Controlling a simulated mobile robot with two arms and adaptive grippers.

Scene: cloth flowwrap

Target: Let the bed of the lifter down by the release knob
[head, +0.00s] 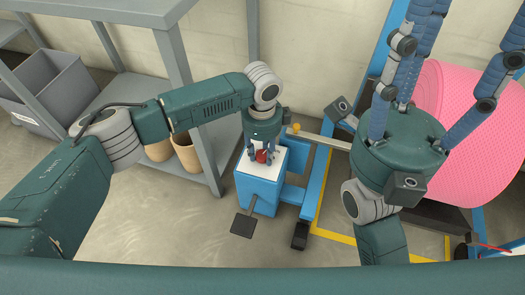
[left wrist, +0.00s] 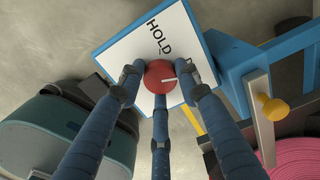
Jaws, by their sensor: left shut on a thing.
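The red release knob (head: 262,156) sits on the white top plate (head: 246,184) of the lifter's blue post (head: 262,198). In the left wrist view the knob (left wrist: 158,77) has a white pointer line, and the plate reads HOLD (left wrist: 158,38). My left gripper (head: 261,158) is over the post from above, its fingers shut around the knob. My right gripper (head: 425,70) is at the right with fingers spread upward, tips outside the picture, and nothing seen between them. The lifter's dark bed (head: 432,214) is partly hidden behind my right arm, under a pink roll (head: 470,130).
A black pedal (head: 243,224) sticks out at the post's foot. A small yellow knob (head: 296,127) is on a grey bar right of the post. A grey shelf (head: 172,65) with brown pots (head: 186,152) and a grey bin (head: 50,88) are at the left. Yellow tape (head: 345,239) marks the floor.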

